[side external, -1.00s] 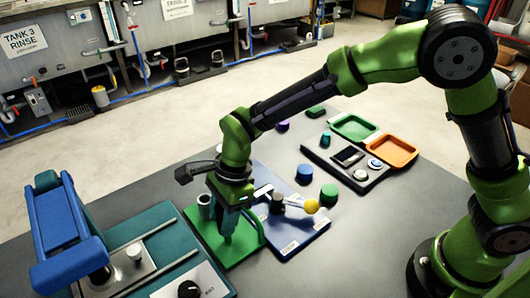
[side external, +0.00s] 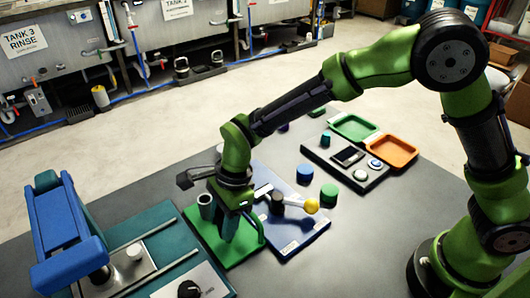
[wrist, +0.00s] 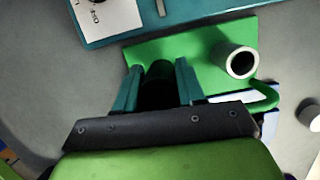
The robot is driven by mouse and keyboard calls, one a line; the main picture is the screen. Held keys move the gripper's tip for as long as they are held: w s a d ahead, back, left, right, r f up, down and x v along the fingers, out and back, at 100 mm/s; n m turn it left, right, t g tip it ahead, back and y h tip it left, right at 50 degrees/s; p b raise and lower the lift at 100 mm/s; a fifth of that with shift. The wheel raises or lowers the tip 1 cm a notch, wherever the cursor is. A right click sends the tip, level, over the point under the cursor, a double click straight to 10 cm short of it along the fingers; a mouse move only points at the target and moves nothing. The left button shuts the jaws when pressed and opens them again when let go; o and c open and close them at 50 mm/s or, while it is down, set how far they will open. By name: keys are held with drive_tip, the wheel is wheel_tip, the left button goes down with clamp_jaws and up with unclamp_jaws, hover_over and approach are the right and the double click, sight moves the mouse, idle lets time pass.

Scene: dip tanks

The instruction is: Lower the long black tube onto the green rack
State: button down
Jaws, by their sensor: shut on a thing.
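The green rack (side external: 203,249) lies on the grey table as a flat base with a curved green hook at its right side. A grey open-topped tube (side external: 206,207) stands upright on it; its round mouth shows in the wrist view (wrist: 239,61). My gripper (side external: 229,229) is over the rack, beside the grey tube, pointing down. In the wrist view, the teal fingers are shut on the dark long black tube (wrist: 158,88). The fingers mostly hide this tube in the side view. I cannot tell whether its lower end touches the rack.
A blue board (side external: 301,236) with a yellow-knobbed lever (side external: 312,206) lies right of the rack. A teal fixture with a blue arm (side external: 66,235) stands at the left. Blue (side external: 305,174) and green (side external: 329,194) cylinders and green and orange trays are farther right.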

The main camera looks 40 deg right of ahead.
drive_tip(key=shift+f, duration=1.2)
idle(0.3)
idle(0.3)
drive_tip(key=shift+c, duration=0.6)
unclamp_jaws()
drive_tip(key=shift+r, duration=4)
drive_tip(key=a+r, duration=0.4)
drive_tip(key=r, duration=0.3)
drive_tip(key=shift+a, duration=0.25)
